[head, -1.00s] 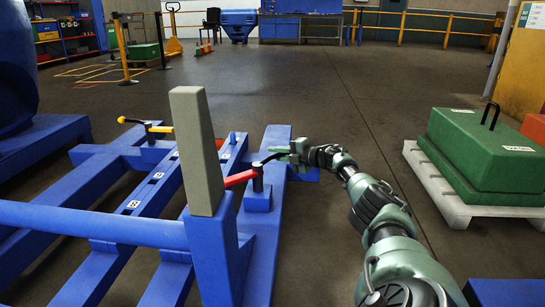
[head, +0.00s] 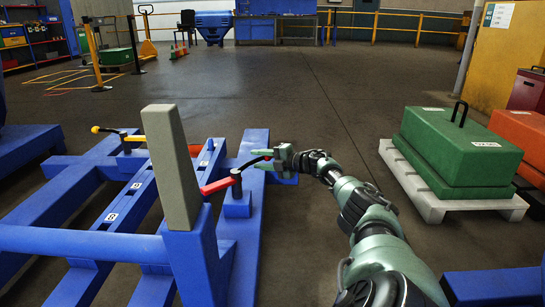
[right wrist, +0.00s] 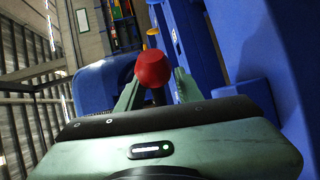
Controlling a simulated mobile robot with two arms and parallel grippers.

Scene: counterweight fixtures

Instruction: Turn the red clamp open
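The red clamp (head: 217,186) is a short red bar on an upright pivot post, on a blue block of the blue fixture frame (head: 245,215). Its black handle (head: 250,163) slants up and right from the pivot to my right gripper (head: 277,158). In the right wrist view, the handle's round red knob (right wrist: 152,68) lies between the fingers of my right gripper (right wrist: 158,85). The fingers are spread around it, with a gap showing on the right side. My left gripper is not in view.
A grey slanted post (head: 172,165) stands in front of the clamp. A yellow-knobbed handle (head: 110,131) is on the frame's far left. A green weight (head: 455,145) sits on a white pallet (head: 432,203) at right.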

